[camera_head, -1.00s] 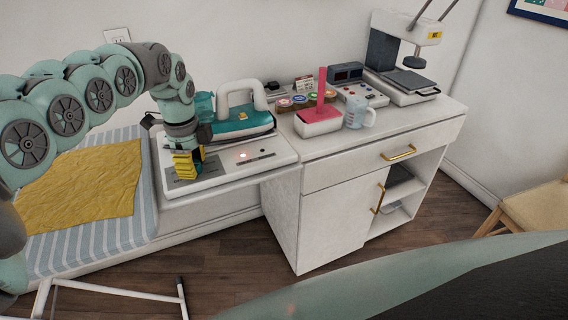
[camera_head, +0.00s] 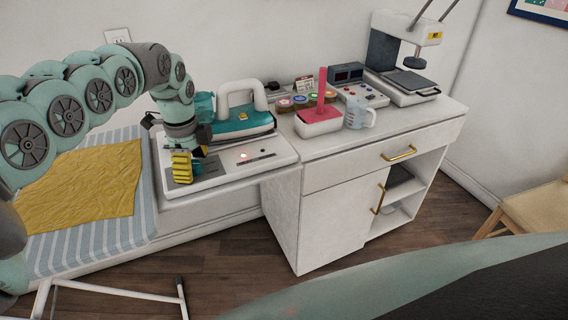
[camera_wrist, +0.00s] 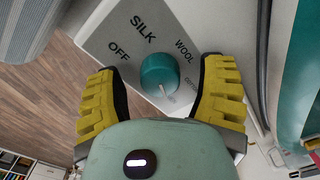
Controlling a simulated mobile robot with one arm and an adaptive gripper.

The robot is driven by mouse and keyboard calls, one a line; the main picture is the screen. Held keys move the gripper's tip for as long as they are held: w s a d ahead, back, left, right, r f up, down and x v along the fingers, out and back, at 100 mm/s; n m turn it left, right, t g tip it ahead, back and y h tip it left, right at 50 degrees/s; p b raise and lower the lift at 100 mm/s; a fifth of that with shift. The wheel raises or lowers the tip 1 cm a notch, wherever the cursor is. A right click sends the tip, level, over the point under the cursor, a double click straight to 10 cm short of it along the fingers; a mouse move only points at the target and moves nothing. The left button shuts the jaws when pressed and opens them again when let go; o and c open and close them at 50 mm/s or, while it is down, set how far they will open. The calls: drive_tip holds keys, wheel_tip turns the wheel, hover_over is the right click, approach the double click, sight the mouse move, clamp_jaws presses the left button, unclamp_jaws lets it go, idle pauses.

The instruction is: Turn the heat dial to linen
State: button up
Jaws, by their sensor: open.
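The heat dial (camera_wrist: 158,74) is a round teal knob with a pale pointer line, set in a grey panel (camera_wrist: 108,46). In the wrist view, the pointer aims toward the bottom of the picture, away from the OFF, SILK and WOOL labels. In the head view my gripper (camera_head: 183,167) is over the left end of the white ironing station (camera_head: 228,176).
A teal and white iron (camera_head: 243,120) stands on the station behind a red light (camera_head: 243,156). A striped ironing board (camera_head: 125,226) with yellow cloth (camera_head: 80,188) lies to the left.

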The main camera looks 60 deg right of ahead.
sight(193, 164)
wheel_tip(193, 164, up, 12)
idle(0.6)
idle(0.4)
